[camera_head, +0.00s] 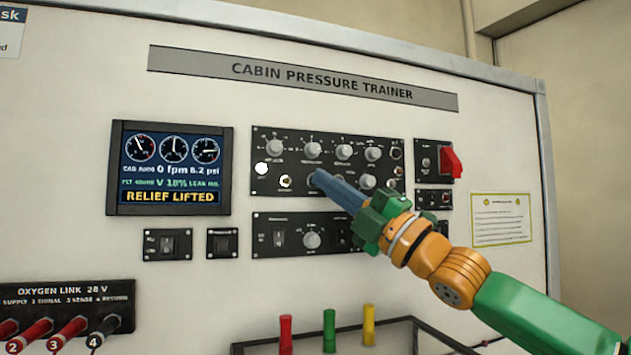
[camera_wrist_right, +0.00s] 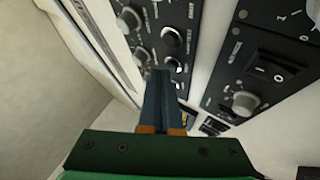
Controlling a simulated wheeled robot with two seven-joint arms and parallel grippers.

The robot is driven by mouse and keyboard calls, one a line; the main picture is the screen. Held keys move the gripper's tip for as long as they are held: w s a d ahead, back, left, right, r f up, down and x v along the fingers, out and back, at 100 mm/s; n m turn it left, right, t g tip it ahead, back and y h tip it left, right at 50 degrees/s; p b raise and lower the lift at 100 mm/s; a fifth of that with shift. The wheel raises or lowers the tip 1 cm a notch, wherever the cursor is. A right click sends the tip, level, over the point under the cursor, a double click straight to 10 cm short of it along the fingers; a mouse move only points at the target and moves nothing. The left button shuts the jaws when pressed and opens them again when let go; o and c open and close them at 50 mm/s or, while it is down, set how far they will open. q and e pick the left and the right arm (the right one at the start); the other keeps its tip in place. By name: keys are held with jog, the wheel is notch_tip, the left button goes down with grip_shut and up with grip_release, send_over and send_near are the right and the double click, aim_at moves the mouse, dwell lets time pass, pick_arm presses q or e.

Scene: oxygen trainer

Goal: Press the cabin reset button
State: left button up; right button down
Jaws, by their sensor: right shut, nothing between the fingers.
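The upper control panel (camera_head: 330,134) carries a row of knobs and a lower row of small round controls. A white round control (camera_head: 261,168) and a yellowish one (camera_head: 285,181) sit at its lower left. The labels are too small to tell which control is the cabin reset button. My right gripper (camera_head: 316,178) is shut and empty, its blue fingers pointing at the lower row and partly covering a round control there. In the wrist view the fingertips (camera_wrist_right: 162,74) appear close to a round control (camera_wrist_right: 173,64); I cannot tell whether they touch. My left gripper is not in view.
A display (camera_head: 170,168) reads "RELIEF LIFTED". A lower panel (camera_head: 275,240) sits below, and a red switch guard (camera_head: 452,162) is at right. The oxygen link block (camera_head: 70,308) and red, green and yellow pegs (camera_head: 329,328) are lower down.

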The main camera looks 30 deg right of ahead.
jog(key=shift+w+d, duration=0.1)
jog(key=shift+w, duration=0.25)
dwell(0.9)
jog(key=shift+s+f+b, duration=0.15)
jog(key=shift+s+b, duration=0.3)
jog(key=shift+s, duration=0.15)
jog(key=s, duration=0.1)
jog(key=s+a+b, duration=0.1)
jog(key=s, duration=0.3)
jog(key=shift+a, duration=0.25)
jog(key=shift+w, duration=0.15)
